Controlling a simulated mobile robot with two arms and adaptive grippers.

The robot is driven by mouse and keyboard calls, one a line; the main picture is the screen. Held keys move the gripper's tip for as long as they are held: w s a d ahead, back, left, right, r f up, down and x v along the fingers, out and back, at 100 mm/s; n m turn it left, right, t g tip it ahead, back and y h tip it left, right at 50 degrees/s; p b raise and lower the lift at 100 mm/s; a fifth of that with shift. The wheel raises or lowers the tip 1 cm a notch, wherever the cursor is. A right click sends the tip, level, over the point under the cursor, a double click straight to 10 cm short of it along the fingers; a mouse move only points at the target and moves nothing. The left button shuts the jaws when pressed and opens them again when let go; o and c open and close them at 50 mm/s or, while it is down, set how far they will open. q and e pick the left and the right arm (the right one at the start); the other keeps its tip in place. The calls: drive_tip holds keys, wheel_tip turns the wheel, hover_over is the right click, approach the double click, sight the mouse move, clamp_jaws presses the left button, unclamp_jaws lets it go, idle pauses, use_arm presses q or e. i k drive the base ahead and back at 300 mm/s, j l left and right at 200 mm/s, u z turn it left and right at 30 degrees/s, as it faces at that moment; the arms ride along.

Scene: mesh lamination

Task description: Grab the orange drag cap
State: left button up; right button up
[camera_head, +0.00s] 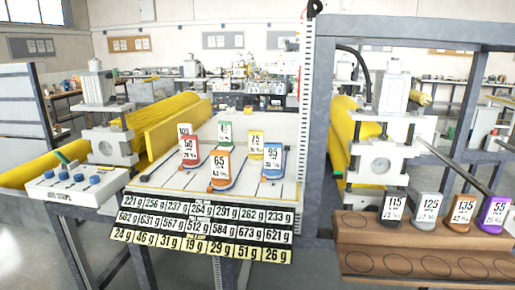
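An orange cap (220,172) marked 65 stands upright at the front of the white slotted board (205,188) in the middle of the head view. A brown-orange cap (462,212) marked 135 stands on the wooden rack (400,247) at the right. Neither of my grippers shows in the head view.
Near the orange cap stand a red cap (190,154), a blue cap (272,163), a yellow cap (256,145) and a green cap (225,134). Black, grey and purple caps share the rack. A grey upright post (318,150) separates board and rack. A control box (78,184) is left.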

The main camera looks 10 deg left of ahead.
sight(220, 159)
drive_tip(key=i+j+u, duration=0.1)
drive_tip(key=j, duration=0.65)
drive_tip(key=i+j+u, duration=0.15)
drive_tip(key=j, duration=0.25)
drive_tip(key=i+j, duration=0.1)
drive_tip(key=j, duration=0.25)
drive_tip(key=u, duration=0.05)
